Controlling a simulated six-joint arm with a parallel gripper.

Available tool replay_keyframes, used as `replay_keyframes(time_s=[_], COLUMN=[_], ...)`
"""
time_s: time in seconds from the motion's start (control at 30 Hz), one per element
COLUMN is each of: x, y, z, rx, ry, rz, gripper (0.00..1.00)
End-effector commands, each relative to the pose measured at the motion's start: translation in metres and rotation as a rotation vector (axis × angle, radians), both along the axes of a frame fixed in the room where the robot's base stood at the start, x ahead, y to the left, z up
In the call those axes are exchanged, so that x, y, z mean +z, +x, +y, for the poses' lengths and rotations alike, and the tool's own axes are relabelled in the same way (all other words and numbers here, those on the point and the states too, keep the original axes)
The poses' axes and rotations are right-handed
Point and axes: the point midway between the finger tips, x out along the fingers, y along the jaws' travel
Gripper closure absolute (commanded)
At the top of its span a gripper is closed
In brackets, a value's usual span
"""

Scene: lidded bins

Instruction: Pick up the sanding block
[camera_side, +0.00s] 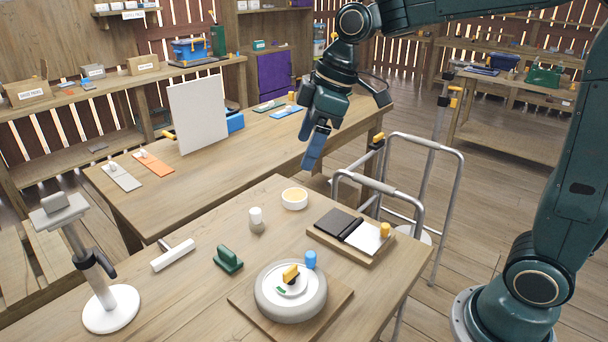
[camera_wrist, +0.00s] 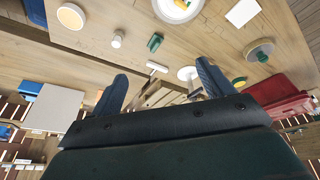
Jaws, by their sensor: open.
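A small dark green block with a raised handle (camera_side: 228,259) stands on the near wooden table, left of the round grey turntable; it looks like the sanding block. It also shows in the wrist view (camera_wrist: 155,42), beyond and between my fingers. My gripper (camera_side: 318,148) is high above the gap between the two tables, behind and to the right of the green block and well apart from it. In the wrist view its two fingers (camera_wrist: 163,86) are spread wide with nothing between them.
A white T-shaped tool (camera_side: 173,255), white cylinder (camera_side: 256,216), cream bowl (camera_side: 294,199), notebook tray (camera_side: 350,238) and grey-white stand (camera_side: 110,308) are nearby. A metal walker frame (camera_side: 425,150) stands right.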

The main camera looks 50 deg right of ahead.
Motion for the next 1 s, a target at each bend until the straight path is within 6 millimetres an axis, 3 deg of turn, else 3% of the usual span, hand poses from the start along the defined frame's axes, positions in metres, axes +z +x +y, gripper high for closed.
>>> replay_keyframes(time_s=[0.5,0.8,1.0], x=[-0.068,-0.125,-0.163], y=[0.102,0.146,0.166], z=[0.022,0.032,0.038], rx=[0.390,0.614,0.739], ry=[0.013,0.039,0.061], rz=[0.035,0.037,0.032], gripper=[0.20,0.20,0.20])
